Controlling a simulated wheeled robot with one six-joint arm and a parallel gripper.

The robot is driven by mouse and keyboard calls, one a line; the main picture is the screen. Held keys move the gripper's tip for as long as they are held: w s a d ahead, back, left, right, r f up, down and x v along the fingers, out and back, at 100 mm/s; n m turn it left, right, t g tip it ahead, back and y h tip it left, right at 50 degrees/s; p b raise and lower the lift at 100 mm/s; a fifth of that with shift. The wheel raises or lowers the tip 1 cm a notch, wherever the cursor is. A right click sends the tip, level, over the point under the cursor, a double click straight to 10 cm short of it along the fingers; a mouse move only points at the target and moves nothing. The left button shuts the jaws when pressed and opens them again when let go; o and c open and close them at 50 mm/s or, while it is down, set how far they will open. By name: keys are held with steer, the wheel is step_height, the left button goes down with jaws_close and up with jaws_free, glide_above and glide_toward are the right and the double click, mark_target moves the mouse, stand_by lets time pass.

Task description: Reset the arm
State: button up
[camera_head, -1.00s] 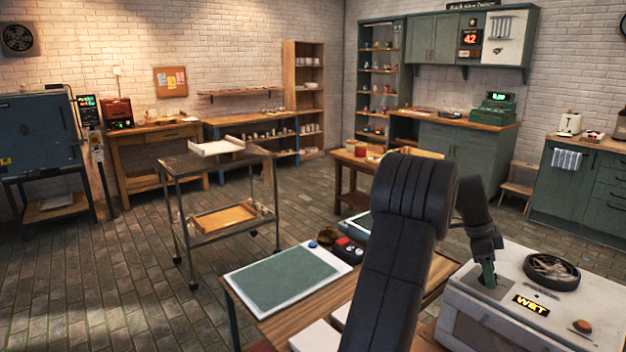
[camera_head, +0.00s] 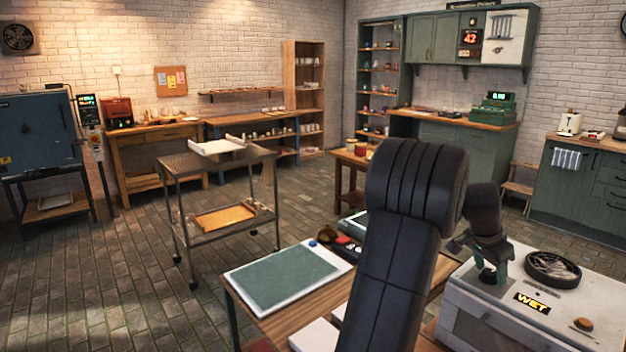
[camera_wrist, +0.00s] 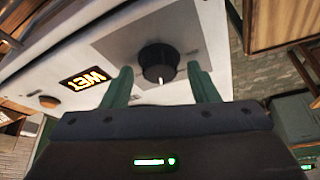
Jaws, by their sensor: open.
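My gripper (camera_head: 490,275) is above the top of a white machine at the lower right of the head view. In the wrist view, my gripper (camera_wrist: 159,70) has its two green fingers apart, with nothing held between them. A black round knob (camera_wrist: 158,62) with a white mark sits on a grey plate, and appears between and beyond the fingertips. I cannot tell the exact gap from fingers to knob.
The white machine (camera_head: 470,322) bears a lit WET sign (camera_head: 531,303) and a round dark vent (camera_head: 552,268). A wooden table (camera_head: 290,322) with a green-topped board (camera_head: 285,279) stands left of my arm. A metal cart (camera_head: 182,225) stands farther back; floor around it is clear.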

steer(key=shift+n+t+y+p, duration=0.25)
steer(key=shift+n+t, duration=0.25)
steer(key=shift+n, duration=0.9)
steer(key=shift+n+t+y+p, duration=0.15)
steer(key=shift+n+t+y, duration=0.3)
steer(key=shift+n, duration=0.95)
